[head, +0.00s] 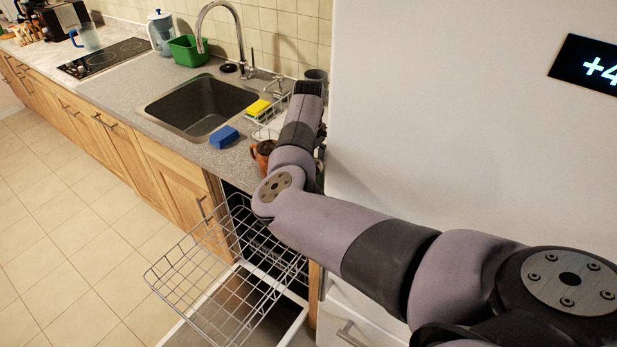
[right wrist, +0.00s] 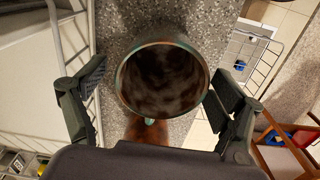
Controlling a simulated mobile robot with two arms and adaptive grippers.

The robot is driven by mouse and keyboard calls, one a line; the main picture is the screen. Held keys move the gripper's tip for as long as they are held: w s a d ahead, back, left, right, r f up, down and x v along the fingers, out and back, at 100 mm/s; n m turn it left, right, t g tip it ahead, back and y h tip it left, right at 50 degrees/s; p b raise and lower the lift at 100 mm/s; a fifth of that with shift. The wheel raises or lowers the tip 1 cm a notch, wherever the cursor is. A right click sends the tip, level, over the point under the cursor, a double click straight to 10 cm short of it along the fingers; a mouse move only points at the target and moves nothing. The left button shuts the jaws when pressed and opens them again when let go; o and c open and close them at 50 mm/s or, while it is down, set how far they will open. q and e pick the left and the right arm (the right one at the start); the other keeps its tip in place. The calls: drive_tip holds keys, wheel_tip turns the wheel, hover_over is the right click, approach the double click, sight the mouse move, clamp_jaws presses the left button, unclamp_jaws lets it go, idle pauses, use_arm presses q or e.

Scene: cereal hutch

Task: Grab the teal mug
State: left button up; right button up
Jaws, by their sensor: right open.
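In the right wrist view a round mug (right wrist: 162,80) with a dark teal rim and a mottled brown inside is seen from above over the speckled counter. A small teal piece, perhaps its handle, shows just below the rim. My right gripper (right wrist: 158,88) is open, with one finger on each side of the mug; I cannot tell whether either finger touches it. In the head view my right arm reaches to the counter beside the sink and hides its gripper; I cannot make out the teal mug there. My left gripper is out of view.
A brown mug-like thing (head: 264,153) stands partly hidden behind my arm. A wire dish rack (head: 268,131), yellow sponge (head: 259,108) and blue sponge (head: 224,137) are by the sink (head: 205,105). A pulled-out dishwasher rack (head: 205,285) is below.

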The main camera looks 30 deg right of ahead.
drive_tip(key=c, duration=1.5)
drive_tip(key=shift+r, duration=0.1)
drive_tip(key=shift+c, duration=0.2)
drive_tip(key=shift+w, duration=0.1)
